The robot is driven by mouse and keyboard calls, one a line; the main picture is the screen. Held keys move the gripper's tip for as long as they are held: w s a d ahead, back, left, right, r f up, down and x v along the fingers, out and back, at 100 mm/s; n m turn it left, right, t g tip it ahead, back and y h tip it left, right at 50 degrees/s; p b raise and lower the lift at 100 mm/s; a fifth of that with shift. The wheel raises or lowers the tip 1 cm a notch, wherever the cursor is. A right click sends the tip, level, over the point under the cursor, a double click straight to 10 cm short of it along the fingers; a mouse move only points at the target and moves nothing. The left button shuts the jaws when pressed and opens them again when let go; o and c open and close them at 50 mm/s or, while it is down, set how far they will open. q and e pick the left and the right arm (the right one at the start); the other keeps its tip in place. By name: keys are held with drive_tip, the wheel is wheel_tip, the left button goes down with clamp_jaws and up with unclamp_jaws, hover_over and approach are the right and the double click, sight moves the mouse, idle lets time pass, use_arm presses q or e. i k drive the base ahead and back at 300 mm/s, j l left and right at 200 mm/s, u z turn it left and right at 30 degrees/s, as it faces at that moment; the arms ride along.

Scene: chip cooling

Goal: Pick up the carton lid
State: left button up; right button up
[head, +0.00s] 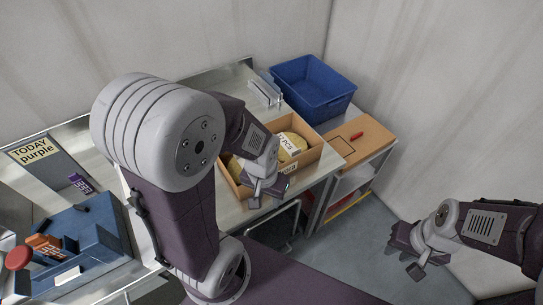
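An open brown carton (241,193) stands on the metal bench with round yellow items (293,141) in it. White labels in it read "2 PCS" and "HOLD". A flat brown board (366,150) with a dark outlined rectangle lies to the right of the carton; I cannot tell whether it is the carton lid or a cart top. My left gripper (266,190) is over the carton's front part and hides some of it. My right gripper (408,256) hangs over the floor at the right, apart from everything. The finger gaps are too small to read.
A blue bin (313,88) stands behind the carton. A red object (357,135) lies on the brown board. A clear rack (266,91) is at the back. A blue device (85,236) and a sign "TODAY purple" (34,149) are at the left. Floor at the right is clear.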

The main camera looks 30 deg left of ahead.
sight(357, 140)
drive_tip(key=i+l+u, duration=0.3)
drive_tip(key=l, duration=0.3)
drive_tip(key=i+l+u, duration=0.3)
drive_tip(key=l, duration=0.35)
drive_tip(key=i+l+u, duration=0.15)
drive_tip(key=i+l, duration=0.1)
drive_tip(key=l, duration=0.1)
